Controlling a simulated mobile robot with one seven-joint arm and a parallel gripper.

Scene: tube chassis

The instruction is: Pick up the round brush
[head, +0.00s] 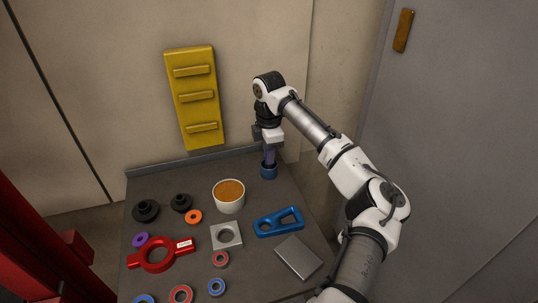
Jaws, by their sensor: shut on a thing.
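My gripper (268,146) points down at the far right part of the grey table. It is shut on the upper part of an upright piece with a narrow dark bluish stem and a round blue lower end (268,172). The jaws hide its top. Its lower end is at or just above the table; I cannot tell whether it touches. No bristles can be made out on it, so I cannot be sure that it is the round brush. A white round piece (229,204) with a tan top stands to its left, apart from the gripper.
The grey table (185,264) also holds black stepped knobs (146,210), a red ring with handles (156,258), a square plate with a hole (226,236), a blue bracket (279,222), a grey block (298,257) and several small rings. A yellow ribbed panel (195,98) stands behind.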

